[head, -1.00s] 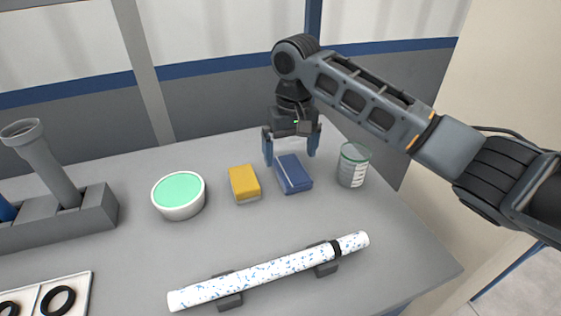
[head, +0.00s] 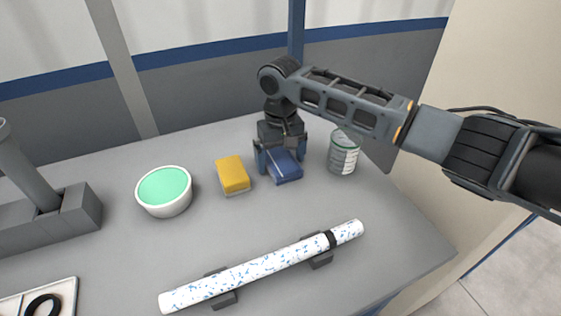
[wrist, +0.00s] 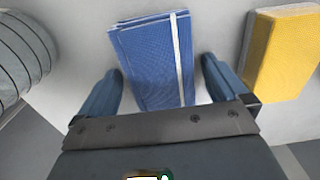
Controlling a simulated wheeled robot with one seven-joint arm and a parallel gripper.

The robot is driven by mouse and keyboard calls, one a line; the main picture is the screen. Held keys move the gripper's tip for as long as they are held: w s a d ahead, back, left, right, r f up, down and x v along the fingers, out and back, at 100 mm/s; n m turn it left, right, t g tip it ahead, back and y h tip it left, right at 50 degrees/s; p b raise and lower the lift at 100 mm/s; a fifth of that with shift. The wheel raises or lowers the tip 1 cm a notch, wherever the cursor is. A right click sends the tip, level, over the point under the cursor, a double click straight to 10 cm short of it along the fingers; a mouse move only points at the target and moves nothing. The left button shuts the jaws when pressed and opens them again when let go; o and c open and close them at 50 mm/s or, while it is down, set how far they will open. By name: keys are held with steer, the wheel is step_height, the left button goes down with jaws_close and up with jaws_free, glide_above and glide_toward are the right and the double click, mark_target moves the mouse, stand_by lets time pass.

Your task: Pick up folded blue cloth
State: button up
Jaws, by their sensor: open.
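In the wrist view the cloth (wrist: 156,60) shows a woven surface with a pale stripe along one side. My gripper (head: 280,162) is open, pointing down over the cloth. In the wrist view its two blue fingers (wrist: 162,85) stand on either side of the cloth's near part, with small gaps showing. The near end of the cloth is hidden behind my gripper's body.
A speckled pipe (head: 260,268) rests on supports in front. A grey pipe stand (head: 75,210) is at far left.

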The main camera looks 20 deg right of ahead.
mark_target(280, 158)
steer(key=shift+c, duration=0.3)
steer(key=c, duration=1)
steer(key=shift+r, duration=0.55)
step_height(280, 158, up, 3)
steer(key=shift+f, duration=0.1)
steer(key=shift+s+d+r+p, duration=0.15)
steer(key=shift+s+d+r, duration=0.95)
steer(key=shift+s, duration=0.6)
steer(key=shift+s+d+r+p, duration=0.15)
steer(key=shift+s+d+r, duration=0.65)
steer(key=shift+s+r, duration=0.7)
steer(key=shift+s+d+r+p, duration=0.15)
steer(key=shift+s+d+r, duration=0.85)
steer(key=shift+s, duration=0.9)
